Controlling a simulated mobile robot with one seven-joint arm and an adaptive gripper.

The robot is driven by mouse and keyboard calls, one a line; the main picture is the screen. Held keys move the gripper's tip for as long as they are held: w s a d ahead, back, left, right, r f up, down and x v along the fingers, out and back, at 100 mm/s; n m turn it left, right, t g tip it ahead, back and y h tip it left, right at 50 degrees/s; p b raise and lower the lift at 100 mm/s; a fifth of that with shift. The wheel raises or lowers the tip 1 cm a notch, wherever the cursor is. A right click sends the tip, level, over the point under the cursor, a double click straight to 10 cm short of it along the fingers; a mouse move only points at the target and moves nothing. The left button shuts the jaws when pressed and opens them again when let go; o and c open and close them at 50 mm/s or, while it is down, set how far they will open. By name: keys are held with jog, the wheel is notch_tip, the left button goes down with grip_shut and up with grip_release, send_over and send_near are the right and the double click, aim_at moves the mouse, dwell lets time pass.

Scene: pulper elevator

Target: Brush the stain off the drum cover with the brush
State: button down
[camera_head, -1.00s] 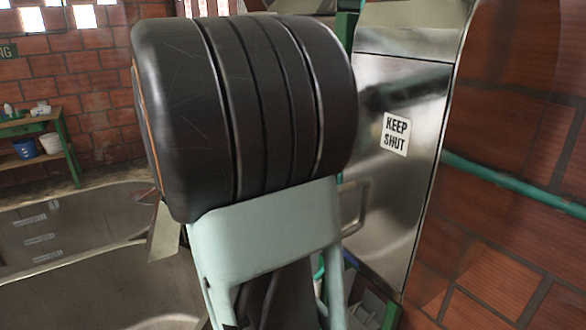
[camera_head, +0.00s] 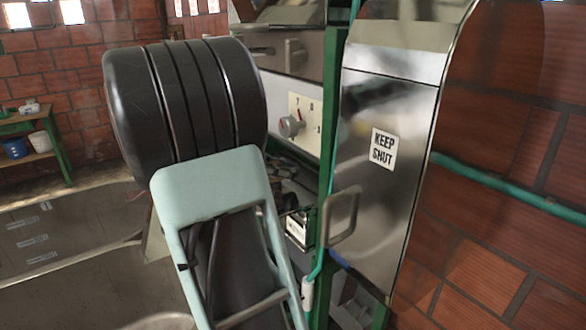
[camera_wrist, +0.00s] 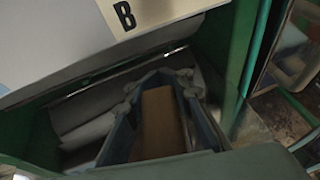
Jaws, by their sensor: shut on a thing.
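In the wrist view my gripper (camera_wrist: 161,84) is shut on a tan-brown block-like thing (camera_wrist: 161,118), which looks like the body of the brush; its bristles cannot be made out. Beyond it is a dark recess with grey curved surfaces, under a pale panel (camera_wrist: 60,35) with a "B" plate. I cannot tell whether this panel is part of the drum cover, and I make out no clear stain. In the head view my gripper and the brush are hidden behind my own black and pale green arm.
A metal door (camera_head: 405,90) marked "KEEP SHUT" has a protruding handle (camera_head: 342,215). A dial panel with a knob (camera_head: 290,125) is left of it, behind a green post (camera_head: 325,190). A brick wall and green pipe (camera_head: 500,185) are at right. A shelf with a bucket (camera_head: 15,148) stands far left.

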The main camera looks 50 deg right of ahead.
jog(key=shift+w+d+r+p, duration=0.1)
jog(key=shift+w+d+p, duration=0.05)
jog(key=shift+w+p, duration=0.45)
jog(key=shift+w+d+f, duration=0.15)
jog(key=shift+w+f, duration=0.05)
jog(key=shift+w, duration=0.5)
jog(key=shift+w+d+p, duration=0.15)
jog(key=shift+w+p, duration=0.1)
jog(key=shift+w, duration=0.45)
jog(key=shift+w+d+p, duration=0.15)
jog(key=shift+w+p, duration=0.1)
jog(key=shift+w, duration=0.45)
jog(key=shift+s+d, duration=0.15)
jog(key=shift+d, duration=0.45)
jog(key=shift+s+d, duration=0.15)
jog(key=shift+d, duration=0.4)
jog(key=shift+s, duration=0.3)
jog(key=shift+s+a+b, duration=0.25)
jog(key=shift+s+a, duration=0.15)
jog(key=shift+s, duration=1.35)
jog(key=shift+s+a+b, duration=0.3)
jog(key=shift+s+a, duration=0.15)
jog(key=shift+s, duration=1.25)
jog(key=shift+s+a+b, duration=0.25)
jog(key=shift+s+a, duration=0.15)
jog(key=shift+s, duration=1.35)
jog(key=shift+r, duration=0.1)
jog(key=shift+w+a+p, duration=0.1)
jog(key=shift+a+p, duration=0.15)
jog(key=shift+p, duration=0.45)
